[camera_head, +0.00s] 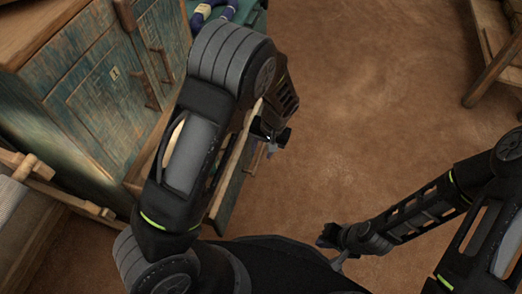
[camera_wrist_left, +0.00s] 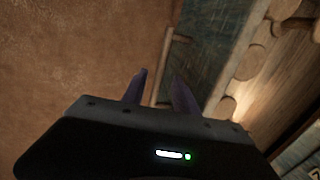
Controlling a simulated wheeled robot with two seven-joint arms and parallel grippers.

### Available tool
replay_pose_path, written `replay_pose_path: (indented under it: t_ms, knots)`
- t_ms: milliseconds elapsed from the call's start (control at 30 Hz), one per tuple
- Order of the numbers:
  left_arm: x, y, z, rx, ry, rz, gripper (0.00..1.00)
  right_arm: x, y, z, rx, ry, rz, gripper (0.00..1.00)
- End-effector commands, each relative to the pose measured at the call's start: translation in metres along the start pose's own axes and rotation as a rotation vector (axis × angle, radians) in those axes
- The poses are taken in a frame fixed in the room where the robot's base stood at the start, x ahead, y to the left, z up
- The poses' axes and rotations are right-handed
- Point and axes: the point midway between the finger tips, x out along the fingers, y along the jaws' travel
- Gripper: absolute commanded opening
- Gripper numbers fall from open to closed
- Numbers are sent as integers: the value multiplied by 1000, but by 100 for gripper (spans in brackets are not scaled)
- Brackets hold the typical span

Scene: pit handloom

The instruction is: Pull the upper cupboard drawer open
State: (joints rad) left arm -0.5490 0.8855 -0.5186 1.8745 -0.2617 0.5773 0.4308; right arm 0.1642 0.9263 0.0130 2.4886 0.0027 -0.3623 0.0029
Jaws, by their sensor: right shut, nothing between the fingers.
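The cupboard (camera_head: 95,95) with worn teal doors stands at the upper left in the head view. A drawer (camera_head: 238,160) sticks out from it, partly hidden behind my left arm; I cannot tell its level. In the left wrist view the drawer's teal front (camera_wrist_left: 205,45) carries a wooden bar handle (camera_wrist_left: 168,62), and pale round things show inside. My left gripper (camera_head: 271,142) is at the outer side of the drawer front. Its fingers (camera_wrist_left: 160,80) are apart, with the handle appearing between them; contact is unclear. My right gripper (camera_head: 330,243) is shut and empty, low over the floor.
A teal stool or box with a dark blue coil (camera_head: 212,10) stands at the top. Wooden frame parts (camera_head: 492,60) are at the upper right, and wooden beams (camera_head: 60,195) at the left. The brown floor between is clear.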

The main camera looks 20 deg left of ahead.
Motion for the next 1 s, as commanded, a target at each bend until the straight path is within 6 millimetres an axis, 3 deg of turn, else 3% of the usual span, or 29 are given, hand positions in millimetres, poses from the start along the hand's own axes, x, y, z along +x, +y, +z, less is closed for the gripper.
replay_pose_path:
  t_ms: [100,300,1000]
  knots:
    - [-25,0,0,0,2,1,35,-9,-5,2,-4,-6,-3,0]
    - [-48,0,0,-1,0,0,35,-14,-9,5,-7,-11,-5,0]
    - [-50,1,-2,16,8,4,35,-14,-9,5,-7,-12,-5,0]
